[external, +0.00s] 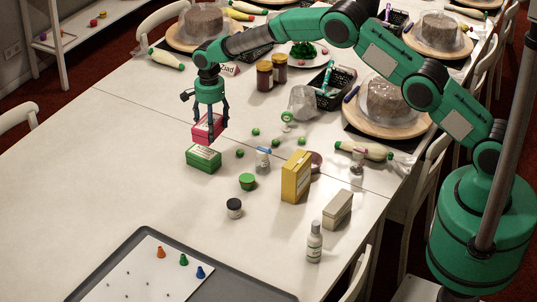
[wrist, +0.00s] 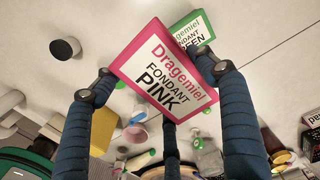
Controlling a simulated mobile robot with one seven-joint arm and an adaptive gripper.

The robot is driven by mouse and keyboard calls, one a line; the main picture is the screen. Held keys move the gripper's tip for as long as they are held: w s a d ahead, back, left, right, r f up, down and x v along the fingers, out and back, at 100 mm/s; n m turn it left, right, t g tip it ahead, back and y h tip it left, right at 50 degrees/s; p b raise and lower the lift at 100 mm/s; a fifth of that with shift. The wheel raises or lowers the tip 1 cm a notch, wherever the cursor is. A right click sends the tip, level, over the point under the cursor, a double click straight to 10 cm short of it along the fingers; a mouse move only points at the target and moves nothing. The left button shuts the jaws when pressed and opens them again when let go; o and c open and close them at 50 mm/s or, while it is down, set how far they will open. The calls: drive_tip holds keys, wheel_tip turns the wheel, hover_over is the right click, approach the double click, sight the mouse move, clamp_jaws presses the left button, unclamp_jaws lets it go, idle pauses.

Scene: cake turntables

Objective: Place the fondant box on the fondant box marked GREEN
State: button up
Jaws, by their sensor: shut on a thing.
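My gripper (external: 211,120) is shut on a pink fondant box (external: 205,130), held by its sides. In the wrist view the pink box (wrist: 163,75) fills the space between the fingers, and its label reads "Dragemiel FONDANT PINK". The green fondant box (external: 203,159) lies on the table, just below and in front of the pink box in the external view. In the wrist view the green box (wrist: 196,28) shows behind the pink box's upper right edge, partly covered, its label ending in "EEN". I cannot tell whether the two boxes touch.
A yellow box (external: 296,177), a beige box (external: 337,210) and a white bottle (external: 314,241) stand farther right. A grey tray (external: 128,247) lies in front. The left table is clear.

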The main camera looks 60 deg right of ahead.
drive_tip(key=shift+w+d+r+m, duration=0.15)
drive_tip(key=shift+w+d+m, duration=0.35)
drive_tip(key=shift+w+d, duration=0.2)
hover_over(213, 156)
drive_tip(key=shift+f, duration=3.15)
drive_tip(key=shift+f, duration=1.85)
drive_tip(key=shift+f, duration=0.1)
drive_tip(key=o, duration=1.4)
drive_tip(key=shift+f, duration=0.1)
drive_tip(key=shift+c, duration=0.2)
